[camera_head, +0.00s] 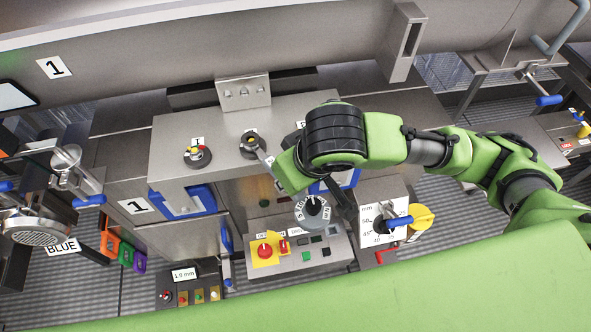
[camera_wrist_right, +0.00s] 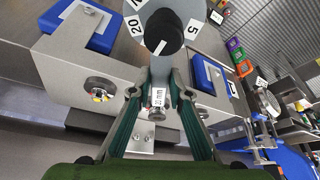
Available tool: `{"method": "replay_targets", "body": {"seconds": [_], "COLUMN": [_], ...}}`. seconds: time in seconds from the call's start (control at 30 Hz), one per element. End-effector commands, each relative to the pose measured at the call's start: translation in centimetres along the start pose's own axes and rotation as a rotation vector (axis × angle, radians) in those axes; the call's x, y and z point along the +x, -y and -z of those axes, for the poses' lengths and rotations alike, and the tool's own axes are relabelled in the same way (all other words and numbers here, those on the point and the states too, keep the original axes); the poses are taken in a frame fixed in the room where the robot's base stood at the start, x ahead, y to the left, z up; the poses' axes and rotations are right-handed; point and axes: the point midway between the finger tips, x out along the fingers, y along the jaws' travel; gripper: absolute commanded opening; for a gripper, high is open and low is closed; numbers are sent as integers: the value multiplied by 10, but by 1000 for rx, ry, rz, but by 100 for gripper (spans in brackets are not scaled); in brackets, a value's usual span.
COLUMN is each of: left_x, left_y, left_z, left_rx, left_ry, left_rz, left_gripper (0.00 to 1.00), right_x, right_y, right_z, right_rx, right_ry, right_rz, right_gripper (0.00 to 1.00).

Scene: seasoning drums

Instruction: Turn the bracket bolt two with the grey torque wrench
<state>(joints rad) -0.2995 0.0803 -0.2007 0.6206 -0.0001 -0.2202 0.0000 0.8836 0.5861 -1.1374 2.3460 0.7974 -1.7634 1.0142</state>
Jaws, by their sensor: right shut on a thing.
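The socket end points toward the steel bracket; in the head view this end (camera_head: 263,156) shows beside my green wrist. A numbered dial with a black knob (camera_wrist_right: 165,32) lies in line with the other end and also shows in the head view (camera_head: 312,208). The bracket (camera_head: 243,102) has a row of bolts, and the middle one (camera_head: 243,93) is uncovered. The bracket also shows in the wrist view (camera_wrist_right: 141,142). The socket looks apart from the bolts. My left gripper is out of view.
Round fittings (camera_head: 197,156) sit on the steel housing, one close to the socket end. A console (camera_head: 300,258) with a red knob stands in front. A gauge plate (camera_head: 380,218) with blue and yellow handles is at the right. A large pipe runs behind the bracket.

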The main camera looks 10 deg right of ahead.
Motion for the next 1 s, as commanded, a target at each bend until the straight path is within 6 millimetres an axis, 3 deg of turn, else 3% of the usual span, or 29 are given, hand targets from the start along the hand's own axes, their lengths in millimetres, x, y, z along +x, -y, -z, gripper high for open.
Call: {"method": "replay_targets", "body": {"seconds": [0.27, 1.0], "left_x": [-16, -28], "left_y": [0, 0], "left_z": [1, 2], "left_rx": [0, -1], "left_ry": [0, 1], "left_rz": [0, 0], "left_gripper": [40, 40], "right_x": [-2, -6], "right_y": [15, 15], "right_z": [2, 4], "right_rx": [89, 60], "right_ry": [-2, -3], "right_rz": [-33, -22], "right_gripper": [0, 0]}}
